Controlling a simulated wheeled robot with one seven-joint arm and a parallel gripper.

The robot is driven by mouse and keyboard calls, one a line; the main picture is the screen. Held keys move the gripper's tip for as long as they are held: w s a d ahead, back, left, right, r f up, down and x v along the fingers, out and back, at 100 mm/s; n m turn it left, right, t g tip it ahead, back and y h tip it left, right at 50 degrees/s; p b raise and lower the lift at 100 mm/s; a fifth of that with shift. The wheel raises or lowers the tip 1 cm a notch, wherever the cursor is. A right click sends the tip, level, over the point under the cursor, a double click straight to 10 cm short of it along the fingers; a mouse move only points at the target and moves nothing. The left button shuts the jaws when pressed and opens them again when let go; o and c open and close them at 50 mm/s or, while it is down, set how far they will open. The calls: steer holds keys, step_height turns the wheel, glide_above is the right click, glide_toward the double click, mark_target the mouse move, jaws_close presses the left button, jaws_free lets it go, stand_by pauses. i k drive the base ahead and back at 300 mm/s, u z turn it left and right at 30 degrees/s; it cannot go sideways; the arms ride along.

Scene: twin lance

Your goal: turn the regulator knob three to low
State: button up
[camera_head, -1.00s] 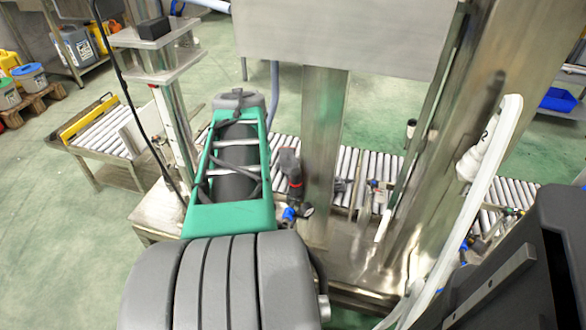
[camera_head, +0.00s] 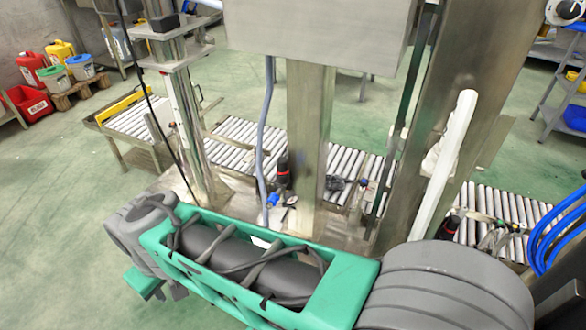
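A dark upright regulator knob (camera_head: 283,164) with a red band stands left of the middle steel post in the head view. A blue fitting (camera_head: 274,200) and a small dark part are just below it. A second dark knob-like part with a red band (camera_head: 451,226) shows at the right, beside the wide steel column. I cannot tell which one is knob three, and no setting mark is readable. My green and grey arm (camera_head: 340,272) lies across the foreground, its grey far end (camera_head: 140,218) at the left, apart from the knobs in the picture. My gripper's fingers do not show.
The middle steel post (camera_head: 308,130) and the wide steel column (camera_head: 458,120) flank the work area under a steel cabinet (camera_head: 318,28). A roller conveyor (camera_head: 232,140) runs behind. Blue hoses (camera_head: 558,232) hang at the right. Green floor is open at the left.

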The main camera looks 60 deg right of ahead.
mark_target(283, 166)
steer(key=u, duration=1.15)
steer(key=i, duration=1.1)
steer(key=z, duration=1.8)
